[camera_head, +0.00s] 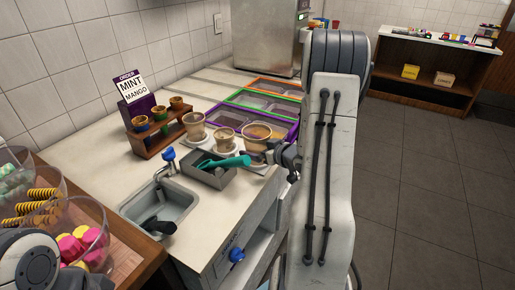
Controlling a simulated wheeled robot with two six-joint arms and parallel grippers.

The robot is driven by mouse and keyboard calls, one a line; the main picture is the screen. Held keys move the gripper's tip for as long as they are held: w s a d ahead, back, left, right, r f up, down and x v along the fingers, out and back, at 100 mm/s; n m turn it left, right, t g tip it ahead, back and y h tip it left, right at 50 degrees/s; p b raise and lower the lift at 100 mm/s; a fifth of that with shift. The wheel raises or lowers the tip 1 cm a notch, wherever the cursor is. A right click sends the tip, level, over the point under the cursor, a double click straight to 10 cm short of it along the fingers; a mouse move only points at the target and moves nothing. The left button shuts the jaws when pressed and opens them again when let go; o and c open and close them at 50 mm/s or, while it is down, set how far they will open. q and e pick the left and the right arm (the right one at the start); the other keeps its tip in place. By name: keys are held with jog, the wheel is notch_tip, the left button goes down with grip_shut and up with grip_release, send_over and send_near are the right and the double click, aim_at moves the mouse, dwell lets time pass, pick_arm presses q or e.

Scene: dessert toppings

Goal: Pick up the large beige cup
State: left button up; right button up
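Three beige cups stand on the counter on pale saucers: a left cup (194,122), a smaller middle cup (224,134) and a wide right cup (257,131), which looks the largest. My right gripper (262,153) is at the near side of the right cup, its fingers close to the cup's lower wall. The fingers are small and dark here, so I cannot tell whether they touch or grip the cup. The cup looks upright, and its base is partly hidden by the gripper.
A grey box with a teal scoop (223,162) lies just in front of the cups, beside a sink (184,203). A wooden cone rack (156,143) and an order sign (131,85) stand left. Colored-rimmed topping trays (284,124) lie behind. Glass topping bowls (84,232) are lower left.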

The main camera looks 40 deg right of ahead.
jog(key=c, duration=1)
jog(key=shift+o, duration=0.2)
